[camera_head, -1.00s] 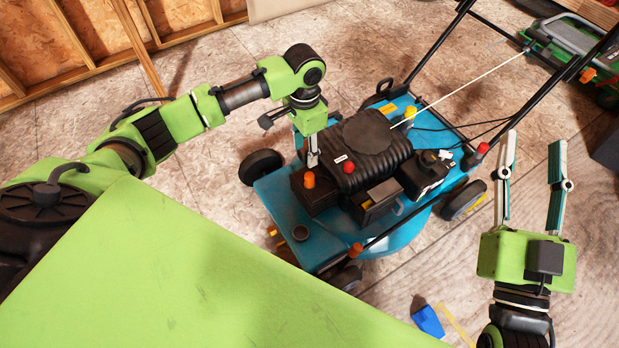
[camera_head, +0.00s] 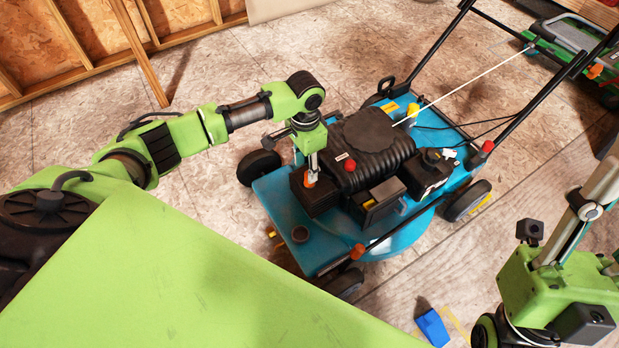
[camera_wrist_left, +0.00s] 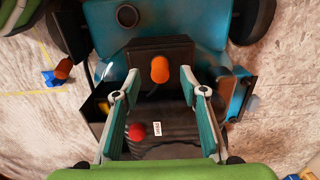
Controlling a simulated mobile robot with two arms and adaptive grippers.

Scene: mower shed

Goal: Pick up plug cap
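The plug cap appears to be the small orange cap (camera_head: 310,181) standing on a black box at the front of the blue mower (camera_head: 280,207). In the left wrist view the cap (camera_wrist_left: 160,69) stands upright near the middle. My left gripper (camera_wrist_left: 158,78) is open, its two fingertips apart on either side of the cap's line, with no visible contact. In the head view my left gripper (camera_head: 312,172) points down at the cap and partly hides it. My right gripper (camera_head: 602,185) is at the right edge, side-on and partly cut off; its opening cannot be told.
A red knob (camera_head: 350,165) sits on the engine cover, close behind the cap. A black handle bar and pull cord rise at the back right. A blue object (camera_head: 432,327) lies on the floor. My green body panel fills the lower left.

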